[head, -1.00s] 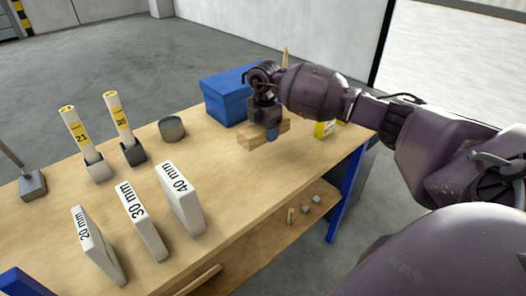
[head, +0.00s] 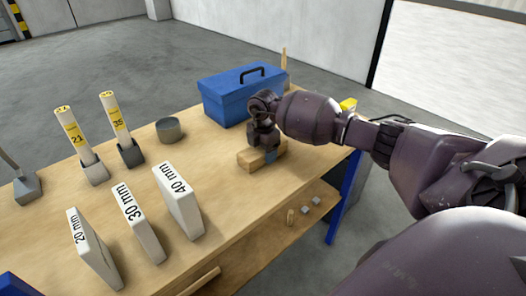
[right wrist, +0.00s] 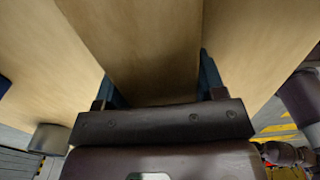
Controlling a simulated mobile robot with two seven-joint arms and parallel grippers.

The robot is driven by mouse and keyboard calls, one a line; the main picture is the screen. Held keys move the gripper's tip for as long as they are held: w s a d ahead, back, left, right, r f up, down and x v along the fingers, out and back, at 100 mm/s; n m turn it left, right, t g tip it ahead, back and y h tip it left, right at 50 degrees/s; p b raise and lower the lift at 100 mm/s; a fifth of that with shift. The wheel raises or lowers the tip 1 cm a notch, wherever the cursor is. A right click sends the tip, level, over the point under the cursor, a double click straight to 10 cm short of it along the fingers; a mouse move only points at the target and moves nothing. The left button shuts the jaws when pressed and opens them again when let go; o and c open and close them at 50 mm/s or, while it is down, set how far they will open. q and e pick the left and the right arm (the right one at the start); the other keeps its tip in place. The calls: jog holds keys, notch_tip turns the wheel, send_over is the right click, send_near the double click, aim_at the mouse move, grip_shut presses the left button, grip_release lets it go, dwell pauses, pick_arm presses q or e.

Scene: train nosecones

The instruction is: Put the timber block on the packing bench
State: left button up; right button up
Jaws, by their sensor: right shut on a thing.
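The timber block (head: 247,161) is a light brown block low over the right part of the wooden bench top (head: 225,200). It looks to be at the surface, but I cannot tell whether it rests there or hangs just above. My right gripper (head: 268,155) points down and is shut on the block, which hides part of it. In the right wrist view the block (right wrist: 140,45) lies between the two blue fingers, with bench top on both sides. My left gripper is not in view.
A blue toolbox (head: 232,97) stands just behind the block. A grey round tin (head: 169,129), several white millimetre plates (head: 178,200) and yellow-labelled tubes (head: 74,140) in holders stand to the left. A yellow box (head: 348,104) is partly hidden behind my arm.

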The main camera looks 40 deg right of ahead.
jog(key=o, duration=1.1)
jog(key=shift+f, duration=0.1)
jog(key=shift+o, duration=0.2)
notch_tip(320, 180, up, 12)
jog(key=p, duration=0.1)
